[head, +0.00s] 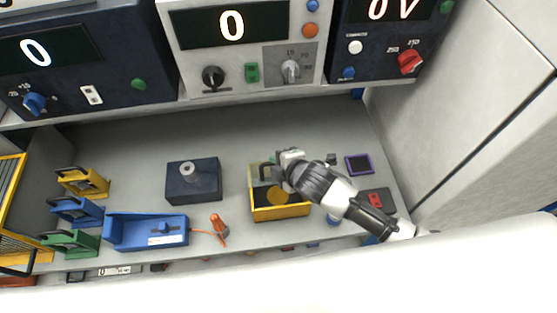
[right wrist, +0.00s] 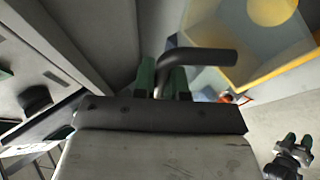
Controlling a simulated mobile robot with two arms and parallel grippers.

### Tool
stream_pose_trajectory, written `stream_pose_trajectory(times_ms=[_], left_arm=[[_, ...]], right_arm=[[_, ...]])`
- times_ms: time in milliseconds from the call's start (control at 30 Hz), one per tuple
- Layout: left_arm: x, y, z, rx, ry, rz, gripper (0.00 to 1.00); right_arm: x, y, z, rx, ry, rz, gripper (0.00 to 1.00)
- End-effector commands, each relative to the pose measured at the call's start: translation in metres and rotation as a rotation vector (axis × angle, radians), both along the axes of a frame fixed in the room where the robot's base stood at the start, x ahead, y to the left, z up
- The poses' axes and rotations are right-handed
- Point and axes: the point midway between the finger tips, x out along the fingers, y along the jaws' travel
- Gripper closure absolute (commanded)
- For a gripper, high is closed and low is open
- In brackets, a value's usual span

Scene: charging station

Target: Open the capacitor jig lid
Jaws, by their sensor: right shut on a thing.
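The capacitor jig is a yellow open-fronted box (head: 284,212) in the middle of the bench in the head view, with a round yellow disc (head: 277,194) at it. A pale see-through pane, seemingly its lid (head: 256,177), shows at its back left; its exact angle is hard to tell. My right gripper (head: 270,170) reaches over the jig from the right. In the right wrist view its green fingertips (right wrist: 164,80) are shut on a bent black handle (right wrist: 205,56) beside the pane and yellow frame. A small gripper with green tips, seemingly my left (right wrist: 297,142), shows low right, tips apart.
A dark blue block (head: 193,181) and a blue tray-like device (head: 145,231) with an orange-handled tool (head: 219,229) stand left of the jig. A purple-rimmed square (head: 359,164) and dark plate (head: 376,201) lie right. Instrument panels (head: 240,45) line the back.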

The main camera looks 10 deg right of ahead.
Motion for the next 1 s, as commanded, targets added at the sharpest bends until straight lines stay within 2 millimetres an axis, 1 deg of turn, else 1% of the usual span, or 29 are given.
stream_pose_trajectory(times_ms=[300, 333, 400, 500, 833, 1000], left_arm=[[0.000, 0.000, 0.000, 0.000, 0.000, 0.000, 0.57], [0.000, 0.000, 0.000, 0.000, 0.000, 0.000, 0.57], [0.000, 0.000, 0.000, 0.000, 0.000, 0.000, 0.57], [0.000, 0.000, 0.000, 0.000, 0.000, 0.000, 0.57], [0.000, 0.000, -0.001, 0.000, 0.000, 0.000, 0.57], [0.000, 0.000, -0.006, 0.000, 0.000, 0.001, 0.57]], right_arm=[[0.000, 0.000, -0.001, 0.001, 0.001, 0.000, 1.00], [0.000, 0.000, -0.001, 0.001, 0.001, 0.000, 0.86], [0.000, 0.000, -0.001, 0.001, 0.002, 0.001, 0.75], [0.000, 0.000, -0.001, 0.001, 0.001, 0.000, 0.63], [-0.002, -0.001, 0.000, 0.000, 0.001, 0.000, 0.63], [-0.014, -0.008, 0.009, 0.000, 0.001, 0.001, 0.63]])
